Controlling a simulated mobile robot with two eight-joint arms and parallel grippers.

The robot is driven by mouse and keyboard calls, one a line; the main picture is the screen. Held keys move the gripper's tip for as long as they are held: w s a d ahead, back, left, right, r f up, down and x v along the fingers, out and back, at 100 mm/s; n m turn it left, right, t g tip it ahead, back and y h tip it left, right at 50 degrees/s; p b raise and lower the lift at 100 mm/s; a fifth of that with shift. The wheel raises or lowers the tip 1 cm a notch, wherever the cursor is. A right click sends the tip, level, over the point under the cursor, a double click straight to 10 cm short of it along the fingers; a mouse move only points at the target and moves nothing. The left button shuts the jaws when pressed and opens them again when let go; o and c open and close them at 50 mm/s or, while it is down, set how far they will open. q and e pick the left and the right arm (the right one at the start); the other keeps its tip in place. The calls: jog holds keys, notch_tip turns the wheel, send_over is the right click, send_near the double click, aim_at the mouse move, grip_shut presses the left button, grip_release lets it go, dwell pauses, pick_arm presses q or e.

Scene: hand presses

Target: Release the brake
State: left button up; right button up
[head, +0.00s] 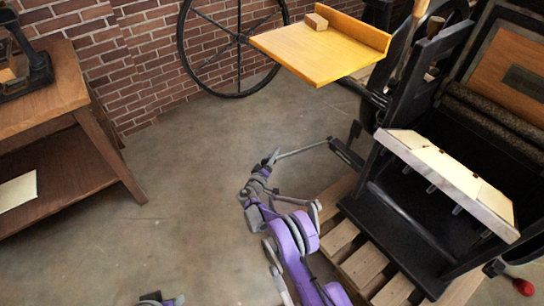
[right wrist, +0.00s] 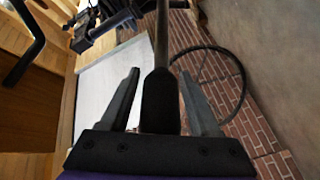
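A thin grey lever rod (head: 305,149) sticks out to the left from the low side of the black press (head: 400,215) in the head view. I cannot tell for sure that it is the brake. My right gripper (head: 271,161) is at the rod's free end. In the right wrist view, the rod's black grip (right wrist: 160,105) stands between the two fingers, with narrow gaps on both sides, so the fingers are open around it. A small grey and purple part of mine (head: 160,299) shows at the bottom edge, perhaps my left gripper; its fingers cannot be made out.
The press stands on a wooden pallet (head: 338,238). A yellow board (head: 320,55) with a small wood block (head: 316,22) juts out above. A red knob (head: 523,287) is at lower right. A wooden table (head: 40,90) stands left. The floor between is clear.

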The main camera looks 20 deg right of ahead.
grip_shut()
dwell(1.2)
